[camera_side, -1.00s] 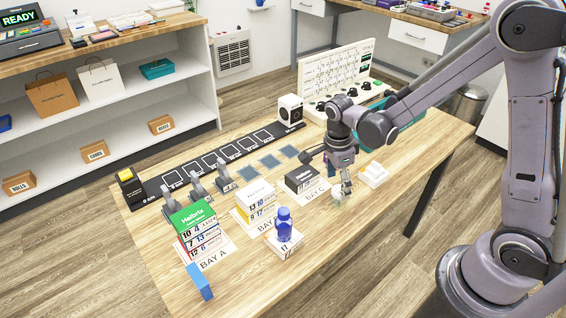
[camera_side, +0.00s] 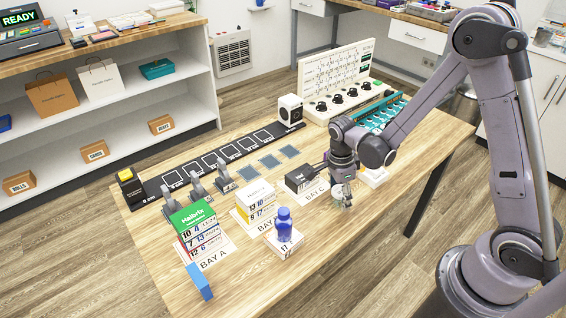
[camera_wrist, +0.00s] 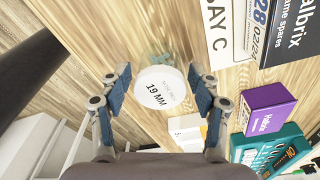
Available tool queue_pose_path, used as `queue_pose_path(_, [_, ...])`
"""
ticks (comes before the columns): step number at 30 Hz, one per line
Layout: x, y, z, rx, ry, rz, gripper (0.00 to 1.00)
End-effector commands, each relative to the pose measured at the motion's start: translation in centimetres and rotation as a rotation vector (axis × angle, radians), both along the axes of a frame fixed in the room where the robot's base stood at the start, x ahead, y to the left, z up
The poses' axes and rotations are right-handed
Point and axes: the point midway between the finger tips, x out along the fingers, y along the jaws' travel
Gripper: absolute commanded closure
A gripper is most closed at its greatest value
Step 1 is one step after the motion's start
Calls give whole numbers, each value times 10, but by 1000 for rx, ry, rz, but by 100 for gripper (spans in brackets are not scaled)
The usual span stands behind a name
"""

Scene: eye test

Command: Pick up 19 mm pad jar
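The pad jar (camera_wrist: 160,90) has a round white lid marked 19 MM and a pale green, see-through side in the wrist view. It stands on the wooden table, beside the BAY C card. My gripper (camera_wrist: 160,82) is open, with one blue-padded finger on each side of the lid. I see gaps between the lid and both fingers. In the side view, my gripper (camera_side: 342,184) points down at the jar and largely covers it.
The black box (camera_side: 299,179) on the BAY C card stands close left of my gripper. A white block (camera_side: 374,176) and, in the wrist view, a purple box (camera_wrist: 268,106) and teal tray (camera_wrist: 262,152) are near. A blue bottle (camera_side: 284,225) stands farther left.

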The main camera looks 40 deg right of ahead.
Motion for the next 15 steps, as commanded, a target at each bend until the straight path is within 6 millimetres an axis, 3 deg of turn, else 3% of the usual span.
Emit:
queue_pose_path(1, [0,0,0,0,0,0,60])
queue_pose_path(4, [0,0,0,0,0,0,88])
queue_pose_path(15, [0,0,1,0,0,0,88])
